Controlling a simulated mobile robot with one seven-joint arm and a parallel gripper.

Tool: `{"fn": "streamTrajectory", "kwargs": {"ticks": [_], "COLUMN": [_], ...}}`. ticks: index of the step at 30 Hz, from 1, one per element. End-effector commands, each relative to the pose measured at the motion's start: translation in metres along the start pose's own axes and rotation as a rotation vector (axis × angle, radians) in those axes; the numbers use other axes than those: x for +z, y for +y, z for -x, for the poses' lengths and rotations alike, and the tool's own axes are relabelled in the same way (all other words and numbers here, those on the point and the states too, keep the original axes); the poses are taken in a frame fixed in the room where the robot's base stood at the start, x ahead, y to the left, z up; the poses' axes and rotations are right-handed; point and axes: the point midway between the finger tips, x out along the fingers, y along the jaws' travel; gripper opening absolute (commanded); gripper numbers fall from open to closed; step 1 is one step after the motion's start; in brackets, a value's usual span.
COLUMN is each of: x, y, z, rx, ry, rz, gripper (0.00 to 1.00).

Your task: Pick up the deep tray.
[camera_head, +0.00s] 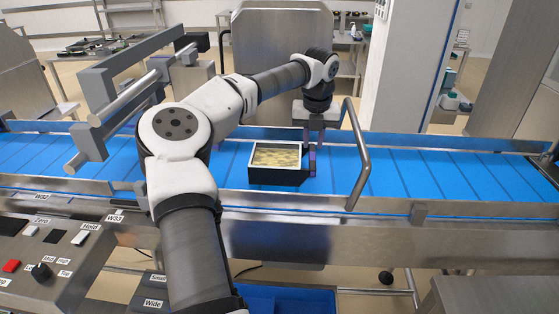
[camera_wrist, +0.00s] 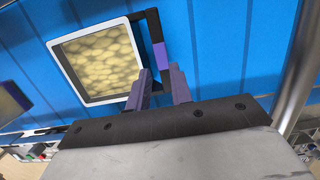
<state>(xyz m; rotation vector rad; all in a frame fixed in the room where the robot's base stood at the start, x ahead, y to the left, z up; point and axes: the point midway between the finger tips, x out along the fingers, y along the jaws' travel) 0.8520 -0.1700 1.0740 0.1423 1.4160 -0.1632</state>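The deep tray (camera_head: 250,177) is black-sided with a pale rim and holds yellowish rounded pieces. It sits on the blue conveyor, and its white rim (camera_wrist: 66,92) shows at left in the wrist view. A dark bar with a purple band (camera_wrist: 158,52) stands along the tray's right side, like a handle. My gripper (camera_head: 311,160) points down at the tray's right side. In the wrist view its purple fingers (camera_wrist: 162,72) are apart, with the lower end of the bar showing between them. Contact with the bar cannot be told.
The blue conveyor (camera_head: 440,180) is clear to the right, with metal rails along both edges. A bent metal bar (camera_head: 361,165) rises close to the right of my gripper. Metal bars (camera_head: 125,100) overhang at left. A control panel (camera_head: 45,260) is front left.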

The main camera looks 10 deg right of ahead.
Motion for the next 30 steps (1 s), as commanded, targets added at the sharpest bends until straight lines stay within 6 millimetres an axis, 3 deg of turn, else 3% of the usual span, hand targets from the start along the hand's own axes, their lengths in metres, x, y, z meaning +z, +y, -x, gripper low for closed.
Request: {"fn": "streamTrajectory", "kwargs": {"ticks": [4,11,21,29,30], "x": [0.0,0.0,0.002,0.002,0.002], "y": [0.0,-0.001,-0.003,-0.003,-0.003], "z": [-0.022,-0.037,-0.081,-0.086,-0.086], "rx": [-0.001,-0.002,-0.002,-0.002,-0.002], "ry": [0.002,0.002,0.002,0.0,0.0], "rz": [-0.001,-0.001,-0.001,-0.002,-0.002], "gripper": [0.22,0.22,0.22,0.22,0.18]}}
